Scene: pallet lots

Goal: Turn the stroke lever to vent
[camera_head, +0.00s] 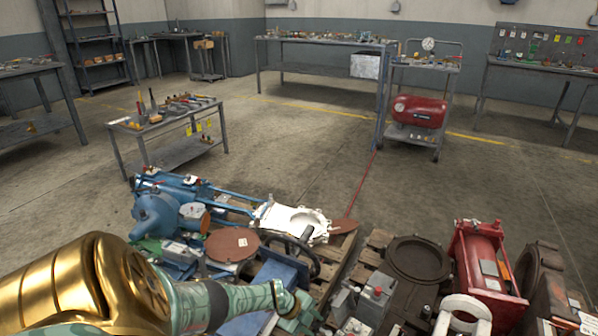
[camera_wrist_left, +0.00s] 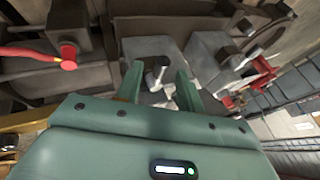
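My left gripper (camera_wrist_left: 158,85) is open in the left wrist view. Its two green fingers stand apart, in front of a grey box-shaped unit (camera_wrist_left: 150,48). A small pale metal lever (camera_wrist_left: 157,73) with a dark end shows between the fingers; I cannot see contact with it. A red handle with a round red knob (camera_wrist_left: 68,65) lies to the left, outside the fingers. I cannot tell for sure which is the stroke lever, and no vent mark is readable. In the head view my left arm reaches over the pallet parts, with the green gripper (camera_head: 302,312) at the lower middle. My right gripper is not in view.
Crowded around the gripper are a blue machine (camera_head: 160,212), a handwheel (camera_head: 290,254), grey boxes (camera_head: 375,288), a dark round flange (camera_head: 418,259) and a red cylinder (camera_head: 482,262). Another red fitting (camera_wrist_left: 258,73) is at the right in the wrist view. Open floor lies beyond.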

